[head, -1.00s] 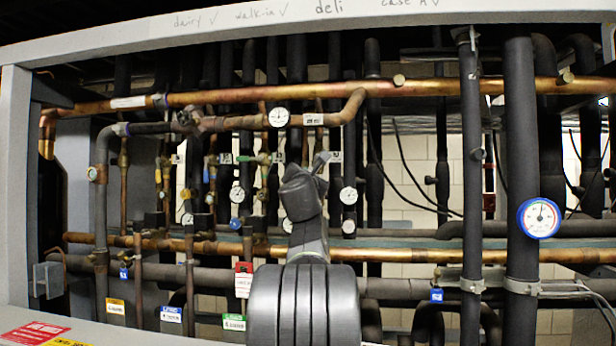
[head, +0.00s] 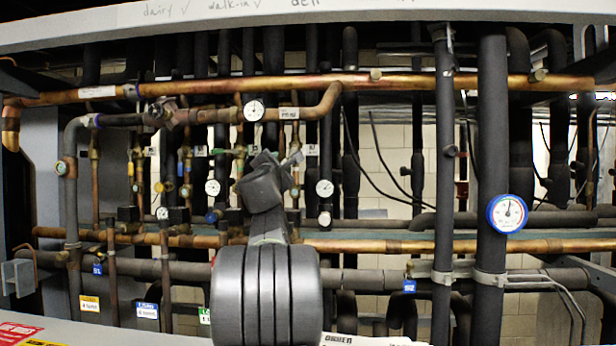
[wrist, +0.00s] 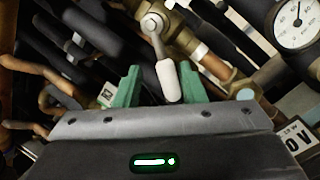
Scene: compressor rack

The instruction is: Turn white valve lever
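The white valve lever (wrist: 169,82) shows in the wrist view as a white-sleeved handle on a metal stem. The stem runs up to a round pivot nut on the brass valve (wrist: 212,72). My gripper (wrist: 160,68) has two green fingers set apart, one on each side of the lever. The white end lies between them, nearer the right finger, with a gap on the left. Whether the right finger touches it I cannot tell. In the head view my dark arm hides the fingers, and I cannot make out the white lever.
Copper pipes (head: 440,86) and black insulated pipes (head: 493,130) crowd the rack around my arm. A dial gauge (wrist: 297,24) is at upper right in the wrist view. A blue-rimmed gauge (head: 507,213) is on the right. The white top beam (head: 440,10) crosses above.

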